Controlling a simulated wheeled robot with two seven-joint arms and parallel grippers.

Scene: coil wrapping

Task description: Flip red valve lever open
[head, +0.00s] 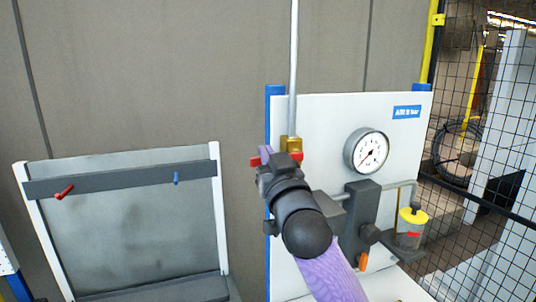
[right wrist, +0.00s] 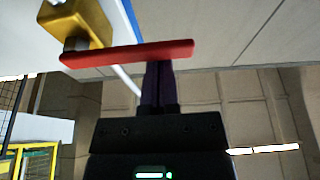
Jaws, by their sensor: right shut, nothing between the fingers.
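The red valve lever (head: 255,162) sits on a brass valve body (head: 291,144) below a thin vertical pipe (head: 293,70). In the head view it lies crosswise to the pipe, its middle partly hidden by my right gripper (head: 265,153). In the right wrist view the lever (right wrist: 135,54) is a flat red bar reaching out from the brass valve (right wrist: 75,20). My right gripper's dark purple fingers (right wrist: 159,68) are shut together with nothing between them. Their tips are at the lever's edge; I cannot tell whether they touch it. My left gripper is not in view.
A white panel (head: 320,110) carries a pressure gauge (head: 366,151), a grey block (head: 358,220) and a yellow-topped bowl (head: 411,225). A grey rack (head: 120,178) stands at left. Wire fencing (head: 470,130) is at right.

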